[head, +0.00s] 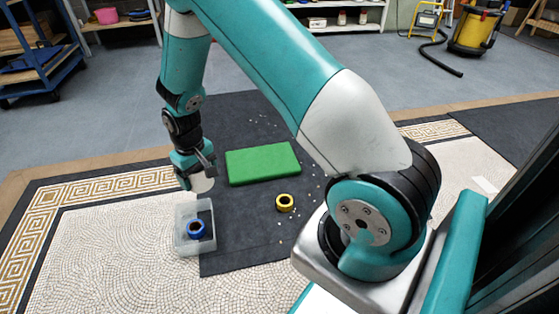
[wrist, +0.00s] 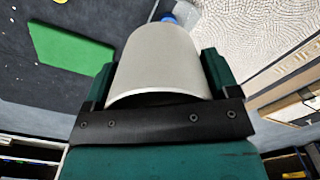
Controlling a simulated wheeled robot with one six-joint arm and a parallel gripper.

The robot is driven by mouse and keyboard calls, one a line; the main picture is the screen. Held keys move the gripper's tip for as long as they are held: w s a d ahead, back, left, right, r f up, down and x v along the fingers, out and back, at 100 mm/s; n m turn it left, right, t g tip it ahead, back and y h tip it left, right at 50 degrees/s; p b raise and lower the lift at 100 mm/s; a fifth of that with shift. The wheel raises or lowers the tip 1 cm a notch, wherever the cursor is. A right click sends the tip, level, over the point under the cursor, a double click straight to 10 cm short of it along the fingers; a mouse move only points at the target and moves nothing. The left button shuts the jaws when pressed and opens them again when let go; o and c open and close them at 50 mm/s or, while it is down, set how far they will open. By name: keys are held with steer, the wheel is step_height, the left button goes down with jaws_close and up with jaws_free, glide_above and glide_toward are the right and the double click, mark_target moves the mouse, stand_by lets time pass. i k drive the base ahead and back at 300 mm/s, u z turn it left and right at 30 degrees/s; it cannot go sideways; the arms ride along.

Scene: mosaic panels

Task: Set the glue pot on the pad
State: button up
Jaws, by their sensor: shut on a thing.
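My gripper (head: 197,168) is shut on a pale, off-white pot (head: 201,185), which I take to be the glue pot. In the wrist view the pot (wrist: 160,60) fills the space between the two fingers (wrist: 158,80). In the head view the pot is above the far end of a clear bin, left of the green pad (head: 262,163). The pad lies flat on the dark mat with nothing on it. The pad also shows in the wrist view (wrist: 70,48), at upper left. Part of the pot is hidden by the gripper.
The clear bin (head: 181,240) holds a blue tape roll (head: 196,229). A yellow tape roll (head: 285,202) lies on the dark mat (head: 235,258), near the pad's front right. Small pale chips are scattered on the mat. My arm crosses above the scene.

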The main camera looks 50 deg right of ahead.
mark_target(253, 170)
steer(key=z, duration=0.4)
steer(key=i, duration=1)
steer(key=u, duration=0.05)
